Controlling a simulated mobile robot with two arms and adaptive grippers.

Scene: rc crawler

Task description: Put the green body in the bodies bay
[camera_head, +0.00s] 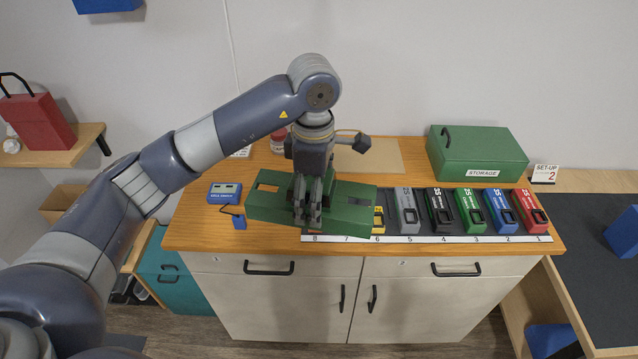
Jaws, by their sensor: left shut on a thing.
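The green body (350,208) is a long, flat green block with openings in its top. It is over the left half of the wooden cabinet top, covering part of the numbered row near 6, 7 and 8. My left gripper (308,212) points down from above and is shut on the green body near its middle. I cannot tell whether the body touches the surface below. My right gripper is out of view. I see no label that reads bodies bay.
Several coloured packs (471,212) stand in slots along a numbered strip (430,239). A green STORAGE box (478,155) stands behind them. A blue device (224,192) lies left of the body. A dark mat (600,265) lies right of the cabinet, with a blue object (624,232).

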